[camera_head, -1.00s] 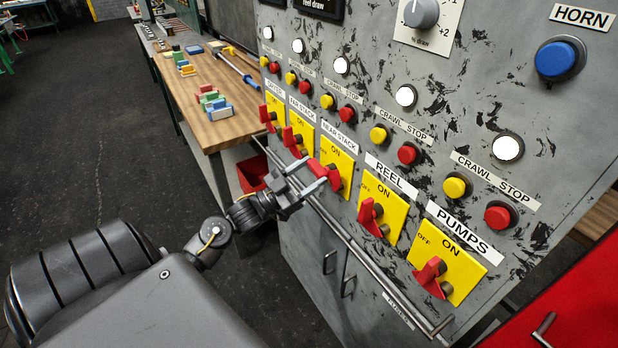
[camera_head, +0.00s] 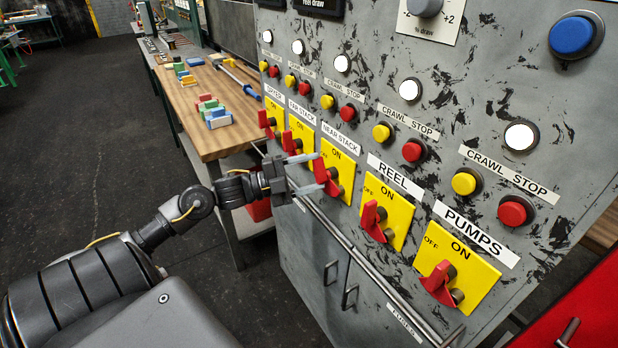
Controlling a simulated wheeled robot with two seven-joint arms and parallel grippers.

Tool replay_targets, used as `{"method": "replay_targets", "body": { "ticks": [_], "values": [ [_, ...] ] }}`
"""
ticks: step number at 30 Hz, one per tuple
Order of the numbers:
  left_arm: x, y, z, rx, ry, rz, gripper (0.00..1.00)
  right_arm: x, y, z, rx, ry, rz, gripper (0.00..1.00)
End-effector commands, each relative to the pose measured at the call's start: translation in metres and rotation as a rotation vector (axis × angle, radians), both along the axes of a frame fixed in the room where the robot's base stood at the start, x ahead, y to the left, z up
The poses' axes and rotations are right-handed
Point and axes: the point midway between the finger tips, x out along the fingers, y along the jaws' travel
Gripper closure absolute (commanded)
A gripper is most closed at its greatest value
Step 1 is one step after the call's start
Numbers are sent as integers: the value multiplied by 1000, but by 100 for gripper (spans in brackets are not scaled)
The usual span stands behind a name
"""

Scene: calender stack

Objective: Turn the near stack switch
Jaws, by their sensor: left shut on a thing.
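The near stack switch is a red handle (camera_head: 321,176) on a yellow plate (camera_head: 345,172) under the NEAR STACK label (camera_head: 341,138), with ON at the top and OFF at the left. My left gripper (camera_head: 310,173) reaches it from the left, one finger above the other, and is shut on the red handle. The fingers hide part of the handle. The handle stands steeply in the picture, much like its neighbours, but its exact setting is hard to read. My right gripper is not in view.
Similar red switches flank it: far stack (camera_head: 288,143) on the left, reel (camera_head: 371,221) and pumps (camera_head: 437,282) on the right. A metal rail (camera_head: 365,265) runs below the switches. A wooden bench (camera_head: 205,130) with coloured blocks stands behind. The dark floor at left is open.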

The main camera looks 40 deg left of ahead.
Motion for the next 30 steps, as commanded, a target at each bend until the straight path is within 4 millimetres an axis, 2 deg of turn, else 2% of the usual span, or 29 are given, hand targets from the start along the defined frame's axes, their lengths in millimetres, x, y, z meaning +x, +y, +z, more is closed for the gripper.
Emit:
{"method": "replay_targets", "body": {
  "ticks": [6,15,30],
  "values": [
    [-1,-2,2,173,-53,-1,65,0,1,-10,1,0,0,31],
    [-2,-5,4,332,-100,0,65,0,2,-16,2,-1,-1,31],
    [-2,-6,5,400,-121,0,65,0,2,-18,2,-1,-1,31]
  ]
}}
